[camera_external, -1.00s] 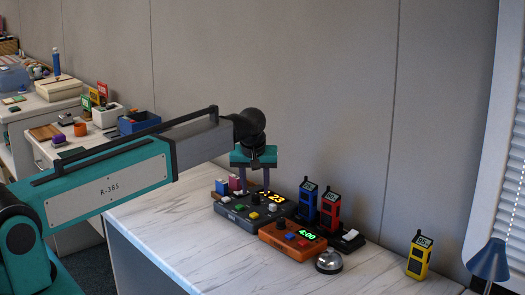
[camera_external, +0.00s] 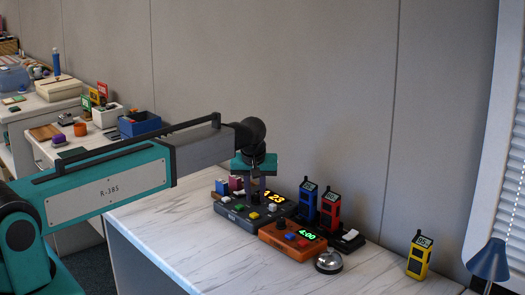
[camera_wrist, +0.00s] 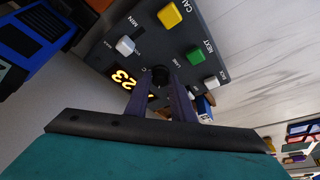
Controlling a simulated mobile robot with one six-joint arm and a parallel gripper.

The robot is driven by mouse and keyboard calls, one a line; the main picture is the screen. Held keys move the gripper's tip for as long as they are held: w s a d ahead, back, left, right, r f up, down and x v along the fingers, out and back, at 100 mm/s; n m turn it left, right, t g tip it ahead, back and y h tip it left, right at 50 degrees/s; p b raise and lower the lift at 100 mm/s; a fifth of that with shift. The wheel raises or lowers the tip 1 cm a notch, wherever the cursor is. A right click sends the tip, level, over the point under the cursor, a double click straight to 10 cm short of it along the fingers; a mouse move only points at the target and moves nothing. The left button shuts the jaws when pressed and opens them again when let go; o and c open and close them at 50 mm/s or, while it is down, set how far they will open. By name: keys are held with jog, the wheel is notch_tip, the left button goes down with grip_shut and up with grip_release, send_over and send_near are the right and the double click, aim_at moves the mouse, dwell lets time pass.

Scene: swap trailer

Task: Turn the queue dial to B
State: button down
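The queue dial (camera_wrist: 160,74) is a dark round knob on the dark grey console (camera_external: 231,211). The console also shows in the wrist view (camera_wrist: 120,25). My gripper (camera_external: 257,198) points down at the console. In the wrist view my gripper (camera_wrist: 160,88) has its two fingertips close together at the dial's sides, and it looks shut on the dial. The dial's pointer and other letters are hidden or too small to read. The fingers partly cover the lit yellow display (camera_external: 275,198), which shows 23.
The console has a yellow button (camera_wrist: 170,15), a green button (camera_wrist: 194,54) and white controls close to the dial. An orange console (camera_external: 283,243), a bell (camera_external: 328,262) and blue (camera_external: 307,201) and red (camera_external: 329,209) handsets stand nearby. The front countertop is clear.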

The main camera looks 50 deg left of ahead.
jog(key=shift+m, duration=0.3)
jog(key=shift+s+a+m+t+h+b, duration=0.15)
jog(key=shift+m+t+h+b, duration=0.4)
jog(key=shift+m, duration=1.15)
jog(key=shift+a+m+h+b, duration=0.1)
jog(key=shift+m+h+b, duration=0.15)
jog(key=shift+m+h, duration=0.65)
jog(key=shift+m+h+b, duration=0.15)
jog(key=shift+m+b, duration=0.05)
jog(key=shift+m, duration=1.3)
jog(key=c, duration=1.5)
grip_release()
jog(key=shift+c, duration=0.2)
jog(key=shift+r, duration=0.1)
jog(key=b+v, duration=0.2)
jog(key=v, duration=1.1)
jog(key=shift+s+r, duration=0.25)
